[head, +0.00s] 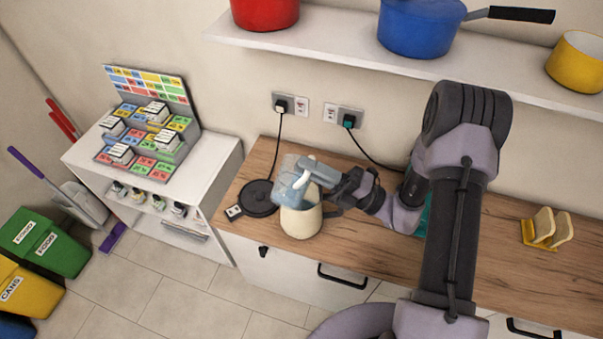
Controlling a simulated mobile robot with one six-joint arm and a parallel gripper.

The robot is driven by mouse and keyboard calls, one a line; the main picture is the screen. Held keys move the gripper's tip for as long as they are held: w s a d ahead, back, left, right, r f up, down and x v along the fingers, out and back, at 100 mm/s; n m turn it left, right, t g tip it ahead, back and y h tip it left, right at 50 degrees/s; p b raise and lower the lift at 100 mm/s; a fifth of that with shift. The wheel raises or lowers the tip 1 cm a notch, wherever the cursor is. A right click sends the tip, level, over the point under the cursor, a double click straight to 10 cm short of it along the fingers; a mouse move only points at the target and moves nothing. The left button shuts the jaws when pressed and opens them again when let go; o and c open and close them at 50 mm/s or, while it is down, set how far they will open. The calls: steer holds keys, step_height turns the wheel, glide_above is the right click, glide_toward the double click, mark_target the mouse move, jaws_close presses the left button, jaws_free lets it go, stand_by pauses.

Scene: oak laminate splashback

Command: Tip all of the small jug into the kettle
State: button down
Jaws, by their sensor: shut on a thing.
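The small jug (289,181) is pale blue and see-through, and it hangs tilted over the mouth of the kettle. My gripper (335,182) is shut on the jug from its right side. The kettle (300,222) is cream with a dark handle on its right, and it stands upright on the wooden worktop. A cream piece, perhaps the kettle's raised lid (322,172), shows beside the jug. The jug and gripper hide most of the kettle's opening, and I cannot tell how much is left in the jug.
A round black base (258,198) lies left of the kettle. Two wall sockets (291,105) with plugged cables are behind. A toast rack (545,228) stands far right, and a teal item (424,214) is partly hidden by my arm. A shelf (340,50) with pots hangs above.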

steer(key=shift+w+d+r+m+t+p, duration=0.2)
steer(key=shift+w+r+m+t+p, duration=0.15)
steer(key=shift+w+m+p, duration=0.35)
stand_by(0.3)
steer(key=s+a+f+n+g+h+b, duration=0.1)
steer(key=s+a+f+n+g+b, duration=0.1)
steer(key=s+f+n+b, duration=0.5)
steer(key=s+a+f+n+g+h+b, duration=0.2)
steer(key=s+f+n+g+b, duration=0.3)
steer(key=n, duration=0.9)
steer(key=shift+s+a+f+n+b, duration=0.5)
steer(key=shift+s+f+b, duration=0.8)
steer(key=shift+f+b, duration=1.3)
steer(key=shift+r+b, duration=0.5)
